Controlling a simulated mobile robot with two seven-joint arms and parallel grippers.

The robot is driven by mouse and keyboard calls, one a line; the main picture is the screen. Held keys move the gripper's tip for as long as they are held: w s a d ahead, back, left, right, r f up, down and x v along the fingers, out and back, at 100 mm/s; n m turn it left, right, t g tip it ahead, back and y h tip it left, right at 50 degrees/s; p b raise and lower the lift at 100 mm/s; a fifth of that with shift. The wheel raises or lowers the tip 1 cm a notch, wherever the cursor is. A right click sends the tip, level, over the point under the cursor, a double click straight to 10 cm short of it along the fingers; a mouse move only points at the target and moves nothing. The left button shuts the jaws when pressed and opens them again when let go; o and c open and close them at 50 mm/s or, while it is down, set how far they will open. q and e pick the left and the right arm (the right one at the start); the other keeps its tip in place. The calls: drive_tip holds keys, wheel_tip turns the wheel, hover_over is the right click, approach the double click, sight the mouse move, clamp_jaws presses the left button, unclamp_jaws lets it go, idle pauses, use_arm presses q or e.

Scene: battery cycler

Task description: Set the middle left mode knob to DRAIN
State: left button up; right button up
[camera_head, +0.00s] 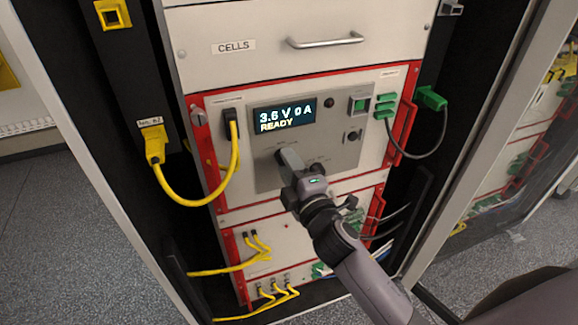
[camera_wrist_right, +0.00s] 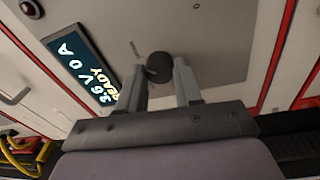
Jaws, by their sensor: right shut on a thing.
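The mode knob (camera_wrist_right: 159,66) is a dark round knob on the grey panel, between my right gripper's fingertips in the right wrist view. My right gripper (camera_head: 288,159) reaches the panel below the display in the head view and covers most of the knob there. It is shut on the knob, one finger on each side (camera_wrist_right: 163,80). The display (camera_head: 284,115) reads "3.6 V 0 A" and "READY". The knob's pointer direction and any DRAIN label cannot be made out. My left gripper is not in view.
A yellow cable (camera_head: 190,203) loops at the left of the red-framed unit. A green-lit switch (camera_head: 359,105) and a small knob (camera_head: 352,136) sit right of the display. Green plugs (camera_head: 432,98) with a dark cable are at the right. A drawer handle (camera_head: 325,41) is above.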

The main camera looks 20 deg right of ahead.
drive_tip(key=o, duration=1)
drive_tip(key=shift+o, duration=0.2)
drive_tip(key=s, duration=0.7)
drive_tip(key=shift+d+f, duration=0.25)
drive_tip(key=shift+d, duration=0.1)
drive_tip(key=shift+s, duration=0.1)
drive_tip(key=s+d+f+m+g+p, duration=0.1)
drive_tip(key=s+f+m+g+p, duration=0.2)
drive_tip(key=s+f+m, duration=0.4)
drive_tip(key=s+d+f+m+g+p, duration=0.2)
drive_tip(key=s+f+m+g, duration=0.3)
drive_tip(key=s+f+m, duration=0.3)
drive_tip(key=shift+s+d+f+m+p, duration=0.3)
drive_tip(key=shift+s+f+p, duration=0.1)
drive_tip(key=shift+s, duration=0.65)
